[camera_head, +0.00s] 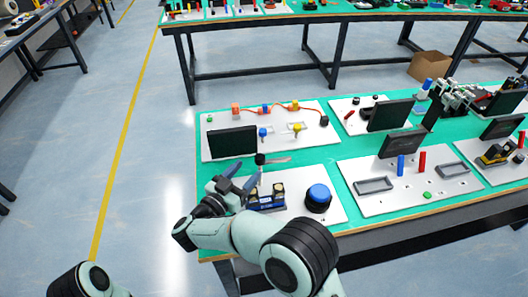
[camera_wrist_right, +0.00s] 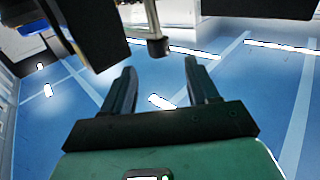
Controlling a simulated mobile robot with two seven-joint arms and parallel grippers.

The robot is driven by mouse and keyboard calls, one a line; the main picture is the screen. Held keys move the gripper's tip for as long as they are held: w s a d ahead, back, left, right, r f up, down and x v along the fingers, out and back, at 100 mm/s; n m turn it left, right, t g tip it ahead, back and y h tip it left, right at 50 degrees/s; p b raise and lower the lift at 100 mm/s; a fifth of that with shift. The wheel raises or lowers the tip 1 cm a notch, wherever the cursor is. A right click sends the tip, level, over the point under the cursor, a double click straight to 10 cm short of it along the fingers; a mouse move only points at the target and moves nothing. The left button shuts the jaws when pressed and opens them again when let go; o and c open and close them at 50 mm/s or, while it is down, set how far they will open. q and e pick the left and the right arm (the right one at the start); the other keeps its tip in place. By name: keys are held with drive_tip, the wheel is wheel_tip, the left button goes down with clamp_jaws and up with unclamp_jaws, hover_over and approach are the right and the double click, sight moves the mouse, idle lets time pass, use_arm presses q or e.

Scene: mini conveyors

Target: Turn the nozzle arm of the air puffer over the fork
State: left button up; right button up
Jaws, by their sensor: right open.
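A small black knob (camera_head: 260,158) with a pale flat arm (camera_head: 277,160) beside it stands below a black screen in the head view. It looks like part of the air puffer, but I cannot tell surely. My right gripper (camera_head: 240,179) is close in front of it, left of a blue-and-black device (camera_head: 266,197). In the right wrist view my right gripper (camera_wrist_right: 160,82) is open, its two fingers apart with nothing held between them. A grey rod with a dark end (camera_wrist_right: 157,46) shows just beyond the fingertips. The fork is not clearly visible. My left gripper is not in view.
A large blue button (camera_head: 319,196) sits on the same white panel. A black screen (camera_head: 232,142) stands behind. Another white panel (camera_head: 405,200) with a blue and a red post lies to the right. Open floor (camera_head: 130,190) lies left of the table.

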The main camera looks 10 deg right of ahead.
drive_tip(key=x, duration=0.9)
drive_tip(key=shift+f, duration=0.1)
clamp_jaws()
